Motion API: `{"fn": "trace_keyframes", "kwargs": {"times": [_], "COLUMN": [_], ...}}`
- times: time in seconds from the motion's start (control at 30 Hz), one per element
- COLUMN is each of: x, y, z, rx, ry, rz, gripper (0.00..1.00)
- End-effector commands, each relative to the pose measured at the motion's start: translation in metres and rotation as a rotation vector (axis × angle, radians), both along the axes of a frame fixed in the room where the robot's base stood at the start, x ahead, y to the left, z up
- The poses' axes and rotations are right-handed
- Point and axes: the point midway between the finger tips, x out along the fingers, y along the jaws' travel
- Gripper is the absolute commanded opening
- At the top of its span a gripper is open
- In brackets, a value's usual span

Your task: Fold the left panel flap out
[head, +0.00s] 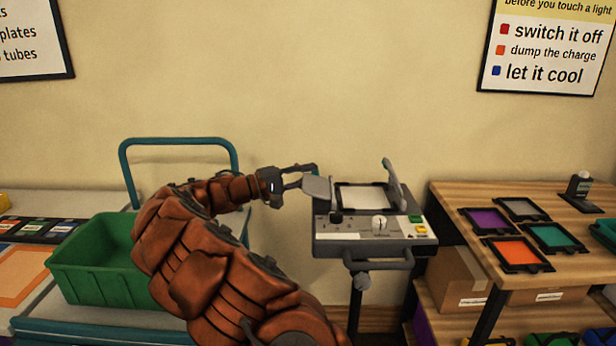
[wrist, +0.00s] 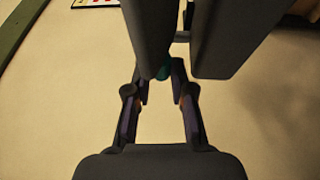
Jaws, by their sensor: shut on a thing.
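The light unit (head: 375,240) is a grey box on a stand, with a pale square face (head: 364,197) on top. Its left panel flap (head: 319,189) is a grey plate, tilted outward to the left at the unit's left edge. My gripper (head: 309,177) is shut on this flap from the left. In the wrist view, a teal tab (wrist: 162,72) sits between the fingertips of my gripper (wrist: 160,88), below a dark panel (wrist: 150,30). The fingers partly hide the tab. The right flap (head: 396,182) stands nearly upright, with a teal tab on top.
A green bin (head: 95,262) on a trolley with a teal rail (head: 180,142) stands at the left, beside my arm. A wooden shelf (head: 450,200) with coloured framed panels is close to the unit's right. The wall behind is bare above the unit.

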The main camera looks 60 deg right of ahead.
Motion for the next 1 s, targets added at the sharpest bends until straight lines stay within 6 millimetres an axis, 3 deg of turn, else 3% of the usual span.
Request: {"fn": "trace_keyframes", "kwargs": {"times": [0.67, 0.7, 0.9, 1.0], "x": [-0.0017, -0.0017, -0.0003, 0.0000], "y": [0.0001, 0.0001, 0.0005, 0.0007], "z": [0.0013, 0.0014, -0.0006, -0.0016], "rx": [-0.048, -0.048, -0.044, -0.043], "ry": [0.058, 0.058, 0.057, 0.057], "rz": [-0.005, -0.005, -0.001, 0.000], "gripper": [0.00, 0.24, 0.45, 0.45]}}
